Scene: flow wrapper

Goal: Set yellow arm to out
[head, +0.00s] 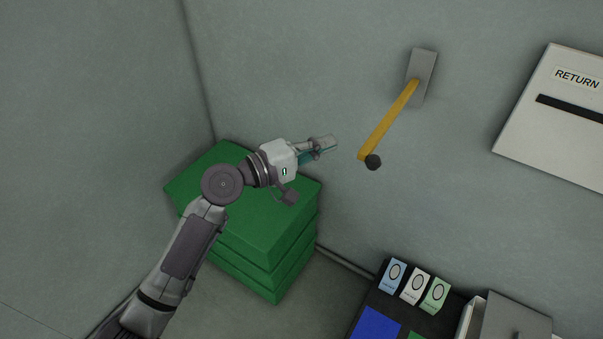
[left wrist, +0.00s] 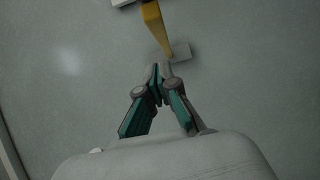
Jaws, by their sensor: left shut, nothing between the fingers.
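The yellow arm (head: 388,120) is a bar fixed to a grey wall plate (head: 423,72). In the head view it slants down and left from the plate and ends in a dark round knob (head: 373,162). My left gripper (head: 332,143) is shut and empty, a little left of the arm's knob end in the picture. A gap shows between them there. In the left wrist view the shut fingertips (left wrist: 162,68) point toward the wall, and the yellow arm (left wrist: 154,25) shows just above them. I cannot tell from that view whether they touch. My right gripper is not in view.
A stack of green crates or boxes (head: 260,215) stands in the corner below my left gripper. A white panel marked RETURN (head: 560,130) with a dark slot is on the wall at right. Several small packets (head: 415,286) stand on a dark surface at lower right.

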